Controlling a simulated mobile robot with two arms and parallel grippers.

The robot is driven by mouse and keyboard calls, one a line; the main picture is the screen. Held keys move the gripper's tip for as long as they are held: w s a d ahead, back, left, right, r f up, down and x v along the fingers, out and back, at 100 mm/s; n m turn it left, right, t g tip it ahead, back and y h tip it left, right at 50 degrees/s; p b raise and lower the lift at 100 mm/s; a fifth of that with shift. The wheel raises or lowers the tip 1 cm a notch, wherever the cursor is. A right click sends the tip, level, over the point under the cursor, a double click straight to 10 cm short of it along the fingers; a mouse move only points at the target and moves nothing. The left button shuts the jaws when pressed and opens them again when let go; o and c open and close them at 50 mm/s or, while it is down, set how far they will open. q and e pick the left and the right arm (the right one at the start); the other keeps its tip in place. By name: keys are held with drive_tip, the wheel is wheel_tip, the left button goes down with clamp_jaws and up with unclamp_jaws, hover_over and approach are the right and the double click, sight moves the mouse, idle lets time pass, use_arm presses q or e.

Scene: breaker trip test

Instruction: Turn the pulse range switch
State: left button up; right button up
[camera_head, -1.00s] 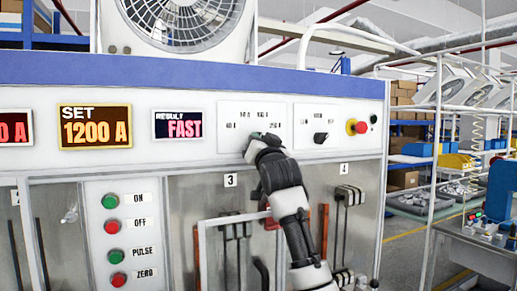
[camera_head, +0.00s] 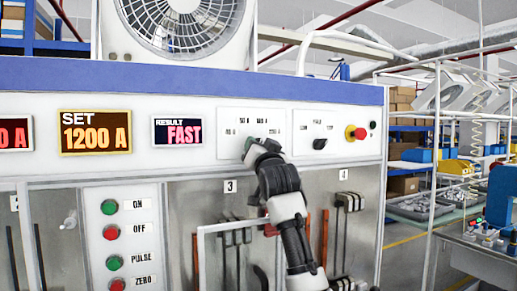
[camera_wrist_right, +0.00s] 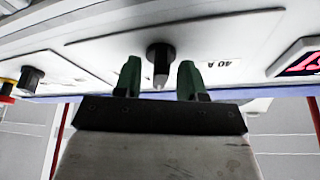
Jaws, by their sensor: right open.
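A dark rotary switch knob (camera_wrist_right: 160,58) with a pale pointer stands on the white panel in the right wrist view, with a "40 A" type label beside it. It appears to be the pulse range switch; its plate (camera_head: 228,118) carries ampere labels in the head view, where my gripper hides the knob. My right gripper (camera_head: 250,147) is at this plate. In the wrist view its green fingers (camera_wrist_right: 158,65) are open, one on each side of the knob, with visible gaps. Contact cannot be told. My left gripper is not in view.
A second black knob (camera_head: 320,144) and a red button on a yellow base (camera_head: 350,132) sit to the right. The set display (camera_head: 95,132) reads 1200 A and the result display (camera_head: 178,131) reads FAST. Several push buttons (camera_head: 112,233) are at lower left.

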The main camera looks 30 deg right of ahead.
drive_tip(key=r+b, duration=0.1)
drive_tip(key=r, duration=0.1)
drive_tip(key=r+b, duration=0.1)
drive_tip(key=r, duration=0.1)
drive_tip(key=shift+s+d+r, duration=0.1)
drive_tip(key=shift+s+d, duration=0.05)
drive_tip(key=shift+s, duration=0.05)
drive_tip(key=s+d+r+b, duration=0.4)
drive_tip(key=s+d+r, duration=0.2)
drive_tip(key=s, duration=0.3)
drive_tip(key=shift+s+r, duration=0.2)
drive_tip(key=shift+r, duration=0.2)
